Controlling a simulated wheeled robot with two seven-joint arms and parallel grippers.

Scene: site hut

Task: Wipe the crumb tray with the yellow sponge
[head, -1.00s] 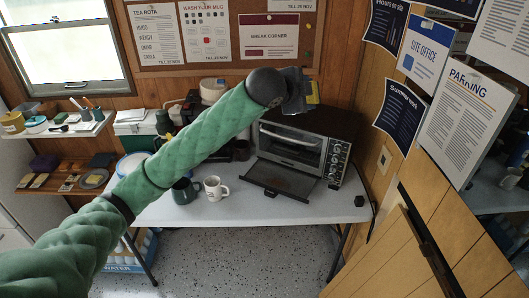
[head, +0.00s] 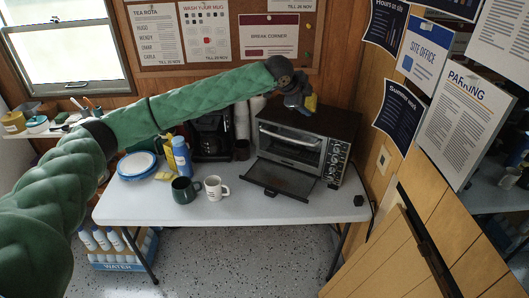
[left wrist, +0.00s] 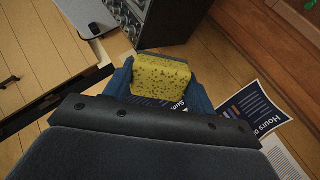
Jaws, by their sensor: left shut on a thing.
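The yellow sponge (left wrist: 160,76) is held between the blue fingers of my left gripper (left wrist: 160,88) in the left wrist view. In the head view, my left gripper (head: 304,101) is above the toaster oven's top, and a small yellow part of the sponge (head: 311,103) shows at its end. The crumb tray (head: 275,180) is a dark flat tray that sticks out at the front foot of the toaster oven (head: 291,147), low over the white table. The sponge is well above the tray and apart from it. My right gripper is out of view.
A green mug (head: 184,190) and a white mug (head: 214,188) stand left of the tray. A wood-panelled wall (head: 400,240) with papers rises at the right. The table front is clear.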

